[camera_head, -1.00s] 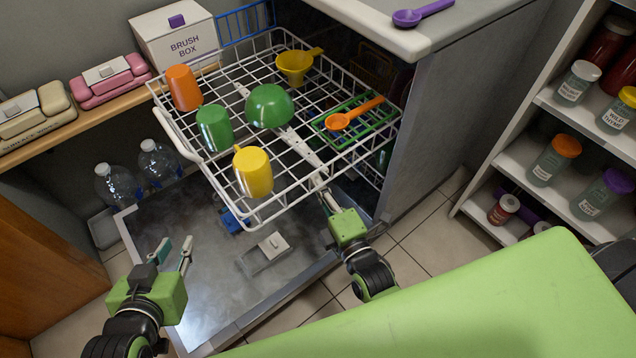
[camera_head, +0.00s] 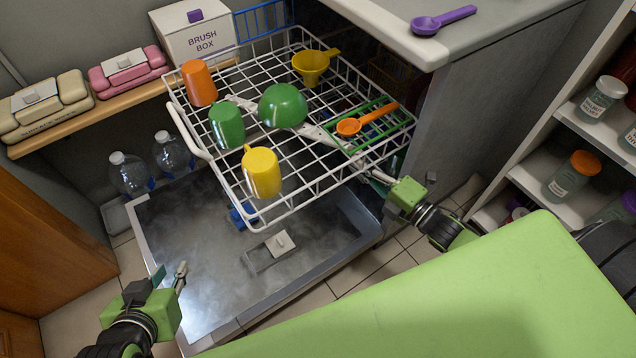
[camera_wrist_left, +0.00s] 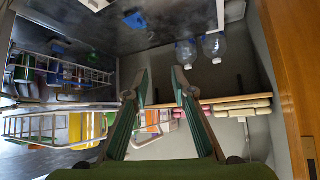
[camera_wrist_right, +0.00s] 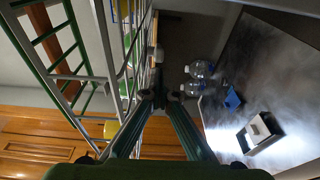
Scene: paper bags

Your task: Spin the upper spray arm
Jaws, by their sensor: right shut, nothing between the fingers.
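The upper spray arm (camera_head: 318,135) is a pale grey bar under the pulled-out white wire rack (camera_head: 205,150). It slants from the rack's back left toward its front right, partly hidden by the wires and the green bowl (camera_head: 284,106). My right gripper (camera_head: 374,176) is shut and empty at the rack's right front corner, close to the spray arm's near end; I cannot tell whether they touch. Its closed fingers show in the right wrist view (camera_wrist_right: 160,97). My left gripper (camera_head: 171,273) is open and empty, low at the front left, away from the rack.
On the rack are an orange cup (camera_head: 199,84), green cup (camera_head: 227,126), yellow mug (camera_head: 262,173), yellow funnel (camera_head: 311,66) and orange spoon (camera_head: 352,126). The lowered door (camera_head: 195,265) lies below. The counter (camera_head: 405,40) overhangs at right; shelves stand farther right.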

